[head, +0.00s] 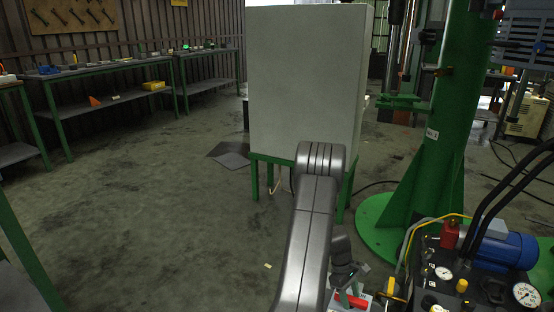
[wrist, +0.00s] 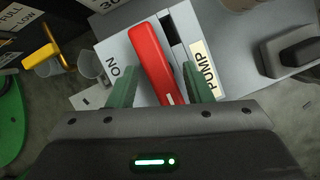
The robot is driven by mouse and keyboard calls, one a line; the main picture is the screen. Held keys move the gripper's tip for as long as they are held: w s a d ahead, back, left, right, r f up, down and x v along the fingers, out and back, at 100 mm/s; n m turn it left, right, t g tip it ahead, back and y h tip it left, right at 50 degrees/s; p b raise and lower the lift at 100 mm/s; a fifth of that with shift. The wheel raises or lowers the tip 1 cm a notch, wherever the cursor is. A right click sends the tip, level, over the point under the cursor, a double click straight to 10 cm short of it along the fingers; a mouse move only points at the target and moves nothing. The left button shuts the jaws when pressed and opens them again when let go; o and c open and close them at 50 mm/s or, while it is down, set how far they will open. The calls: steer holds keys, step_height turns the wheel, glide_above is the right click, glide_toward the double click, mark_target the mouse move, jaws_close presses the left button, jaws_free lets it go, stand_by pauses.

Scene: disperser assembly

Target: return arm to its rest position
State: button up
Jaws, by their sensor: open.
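My gripper (wrist: 159,70) shows two green fingers in the wrist view, standing apart. A red switch lever (wrist: 152,62) lies between and beyond them, on a grey box (wrist: 228,42) marked ON and PUMP. I cannot tell whether a finger touches the lever. In the head view my arm reaches forward and bends down at the bottom middle. My gripper (head: 347,281) there is small and partly hidden by the forearm, close above the red lever (head: 351,300).
A hydraulic unit with a blue motor (head: 508,251), gauges and hoses stands at the right. A green column (head: 437,130) rises behind it. A white cabinet (head: 304,80) on a green stand is ahead. Workbenches (head: 110,68) line the left. The floor (head: 150,220) left of my arm is clear.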

steer(key=m+y, duration=0.1)
steer(key=m, duration=0.2)
steer(key=shift+w+d+f+g, duration=0.1)
steer(key=shift+g, duration=0.2)
steer(key=p+v, duration=0.3)
steer(key=v, duration=1.1)
steer(key=shift+m+p, duration=0.3)
steer(key=shift+p, duration=0.1)
